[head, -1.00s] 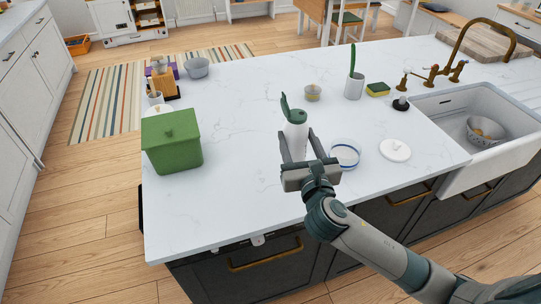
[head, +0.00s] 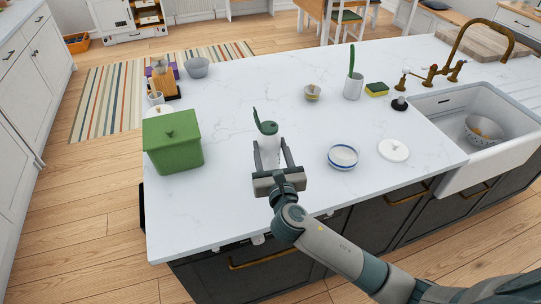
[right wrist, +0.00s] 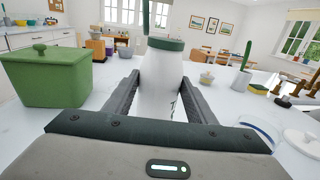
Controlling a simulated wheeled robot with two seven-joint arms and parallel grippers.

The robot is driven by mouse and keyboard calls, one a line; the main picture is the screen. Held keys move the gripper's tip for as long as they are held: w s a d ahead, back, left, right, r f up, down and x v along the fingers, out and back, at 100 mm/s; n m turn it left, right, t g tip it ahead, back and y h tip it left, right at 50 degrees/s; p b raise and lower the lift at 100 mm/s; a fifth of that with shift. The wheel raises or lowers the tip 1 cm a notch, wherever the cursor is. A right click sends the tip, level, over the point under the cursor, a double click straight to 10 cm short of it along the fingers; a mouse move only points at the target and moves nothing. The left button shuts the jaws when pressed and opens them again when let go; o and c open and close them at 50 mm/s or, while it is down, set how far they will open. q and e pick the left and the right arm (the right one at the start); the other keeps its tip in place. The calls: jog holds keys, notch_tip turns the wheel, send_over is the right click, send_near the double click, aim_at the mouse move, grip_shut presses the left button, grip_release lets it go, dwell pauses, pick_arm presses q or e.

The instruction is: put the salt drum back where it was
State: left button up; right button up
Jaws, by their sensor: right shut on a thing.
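The salt drum (head: 268,144) is a white cylinder with a green lid; a green part sticks up from the top. It stands about upright over the front half of the white counter (head: 230,208). My right gripper (head: 270,155) is shut on it, one finger on each side. In the right wrist view the drum (right wrist: 163,85) fills the space between the fingers, with dark marks low on its side. The drum's base is hidden by the gripper, so I cannot tell whether it touches the counter. My left gripper is not in view.
A green lidded box (head: 173,143) stands left of the drum. A blue-striped bowl (head: 343,157) and a white lid (head: 393,150) lie to the right, before the sink (head: 470,120). Counter between box and drum is clear.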

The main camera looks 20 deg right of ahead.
notch_tip(320, 180, down, 3)
jog(key=shift+r, duration=0.15)
jog(key=shift+f, duration=0.25)
jog(key=o, duration=1.5)
jog(key=shift+c, duration=0.2)
jog(key=shift+s, duration=0.1)
jog(key=shift+r, duration=0.1)
jog(key=shift+s+a, duration=0.1)
jog(key=shift+s, duration=0.4)
jog(key=b, duration=0.3)
send_near(271, 160)
jog(key=shift+s+r, duration=0.2)
jog(key=shift+s, duration=0.35)
